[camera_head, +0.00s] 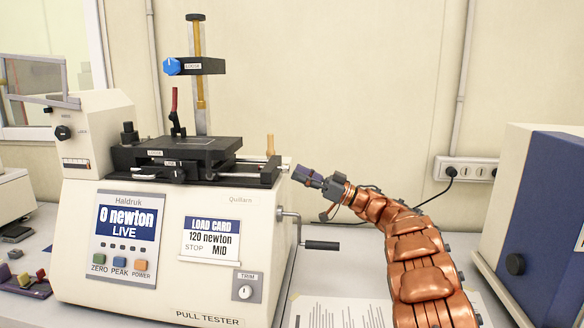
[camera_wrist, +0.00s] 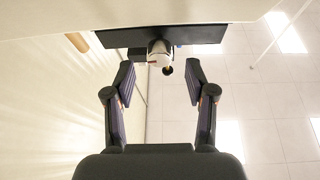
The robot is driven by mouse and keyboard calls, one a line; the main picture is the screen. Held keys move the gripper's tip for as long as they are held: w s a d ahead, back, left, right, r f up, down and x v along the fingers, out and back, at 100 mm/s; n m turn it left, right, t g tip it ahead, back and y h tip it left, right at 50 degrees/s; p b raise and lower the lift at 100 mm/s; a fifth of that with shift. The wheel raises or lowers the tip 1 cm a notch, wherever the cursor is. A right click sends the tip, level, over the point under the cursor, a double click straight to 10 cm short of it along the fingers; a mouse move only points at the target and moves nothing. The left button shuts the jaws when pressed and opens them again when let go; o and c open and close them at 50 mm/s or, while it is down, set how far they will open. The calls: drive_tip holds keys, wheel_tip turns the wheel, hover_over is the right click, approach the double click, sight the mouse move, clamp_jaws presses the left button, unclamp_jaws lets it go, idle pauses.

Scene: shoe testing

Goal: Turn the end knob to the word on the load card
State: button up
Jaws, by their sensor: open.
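The pull tester (camera_head: 180,230) stands left of centre, and its load card (camera_head: 211,239) reads "120 newton" and "STOP MID". Its display (camera_head: 128,222) reads "0 newton LIVE". In the wrist view, a pale round knob-like end piece (camera_wrist: 158,47) with a small dark tip sits below a dark plate, just beyond my open fingers and roughly between them. No word on it is legible. My gripper (camera_head: 301,173) is at the right end of the tester's bed (camera_head: 225,172), open and empty; it also shows in the wrist view (camera_wrist: 160,72). The gripper partly hides that end in the head view.
A crank with a black handle (camera_head: 321,245) sticks out below my gripper. A blue knob (camera_head: 172,66) is on the upright post, and a black knob (camera_head: 63,132) is on the left housing. A blue and cream box (camera_head: 545,225) stands at the right. A printed sheet (camera_head: 335,312) lies in front.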

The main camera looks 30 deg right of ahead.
sight(283, 169)
drive_tip(key=x, duration=0.3)
drive_tip(key=shift+p, duration=0.3)
clamp_jaws()
idle(0.3)
